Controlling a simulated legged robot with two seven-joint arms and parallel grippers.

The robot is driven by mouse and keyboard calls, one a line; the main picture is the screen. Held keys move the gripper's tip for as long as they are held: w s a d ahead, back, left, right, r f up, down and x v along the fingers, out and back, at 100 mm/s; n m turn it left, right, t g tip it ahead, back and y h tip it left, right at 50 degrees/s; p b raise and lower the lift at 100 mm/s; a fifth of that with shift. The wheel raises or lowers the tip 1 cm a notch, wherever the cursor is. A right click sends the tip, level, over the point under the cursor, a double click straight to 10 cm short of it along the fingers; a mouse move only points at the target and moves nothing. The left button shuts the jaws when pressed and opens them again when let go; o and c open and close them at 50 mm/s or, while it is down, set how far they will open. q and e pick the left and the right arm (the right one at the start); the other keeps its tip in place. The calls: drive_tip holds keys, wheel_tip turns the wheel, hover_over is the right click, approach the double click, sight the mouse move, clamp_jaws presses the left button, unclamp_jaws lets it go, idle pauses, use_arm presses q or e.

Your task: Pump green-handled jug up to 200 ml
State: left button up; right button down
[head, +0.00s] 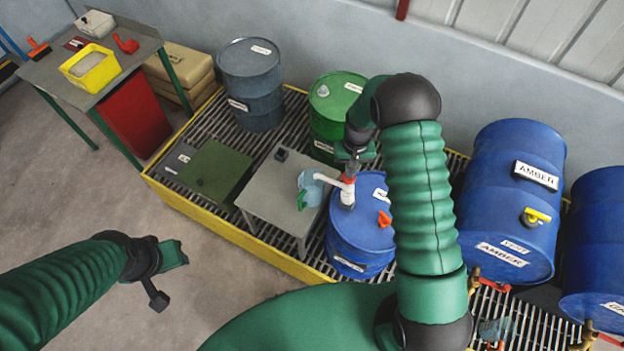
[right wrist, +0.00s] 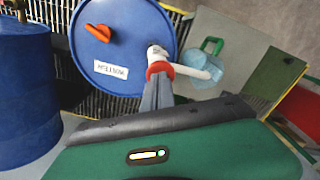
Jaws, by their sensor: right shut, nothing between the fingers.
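The green-handled jug (head: 309,187), translucent pale blue, stands on a grey stand (head: 272,205) beside a blue drum (head: 360,240). It also shows in the right wrist view (right wrist: 203,70). Its markings and fill level are too small to read. A pump with a white spout (head: 327,179) and red collar (head: 347,180) rises from the drum top. The spout reaches over the jug. My right gripper (head: 350,168) is shut and empty at the pump top. Its fingertips in the right wrist view (right wrist: 157,84) overlap the red collar (right wrist: 159,69); contact is unclear. My left gripper (head: 170,274) is open and empty over the floor.
A dark drum (head: 250,85) and a green drum (head: 333,115) stand behind on the yellow-edged grating. Large blue AMBER drums (head: 515,190) lie at the right. A side table (head: 125,65) with a yellow tub (head: 90,68) stands at the back left. The floor at left is clear.

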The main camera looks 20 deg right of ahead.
drive_tip(key=shift+f+b, duration=1.2)
drive_tip(key=shift+f, duration=0.5)
drive_tip(key=shift+r, duration=0.1)
drive_tip(key=shift+r+p, duration=1.6)
drive_tip(key=shift+r, duration=0.55)
drive_tip(key=shift+f, duration=0.2)
